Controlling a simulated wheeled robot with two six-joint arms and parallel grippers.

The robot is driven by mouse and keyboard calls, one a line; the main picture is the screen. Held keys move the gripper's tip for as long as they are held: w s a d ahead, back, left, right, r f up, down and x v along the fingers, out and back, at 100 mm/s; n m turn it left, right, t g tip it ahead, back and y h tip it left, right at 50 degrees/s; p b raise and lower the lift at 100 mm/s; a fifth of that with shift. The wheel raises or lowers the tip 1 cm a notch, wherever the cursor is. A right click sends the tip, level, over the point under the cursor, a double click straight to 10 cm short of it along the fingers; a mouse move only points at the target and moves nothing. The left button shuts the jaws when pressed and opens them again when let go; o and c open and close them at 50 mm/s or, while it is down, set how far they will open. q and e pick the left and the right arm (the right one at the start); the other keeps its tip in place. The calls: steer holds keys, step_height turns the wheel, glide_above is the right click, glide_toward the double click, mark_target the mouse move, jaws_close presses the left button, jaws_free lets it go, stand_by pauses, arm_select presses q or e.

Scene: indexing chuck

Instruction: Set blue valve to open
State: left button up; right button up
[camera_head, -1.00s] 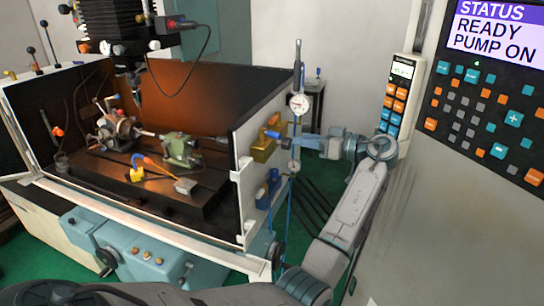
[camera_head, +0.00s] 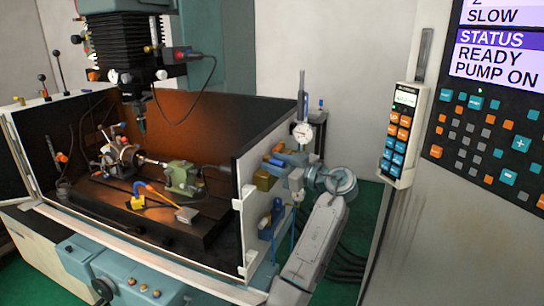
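The blue valve (camera_head: 267,224) sits low on the outer right side wall of the machine enclosure. It has a blue body, and a small blue part (camera_head: 277,204) shows at its upper right. I cannot tell its handle position for sure.
A dial gauge (camera_head: 302,134) on an upright stand is close above my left gripper. The enclosure wall (camera_head: 247,218) bounds the left. A hand pendant (camera_head: 401,135) and control panel (camera_head: 490,140) stand to the right. Dark hoses (camera_head: 347,262) run over the green floor.

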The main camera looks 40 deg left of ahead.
arm_select(q)
steer(key=shift+a, duration=0.7)
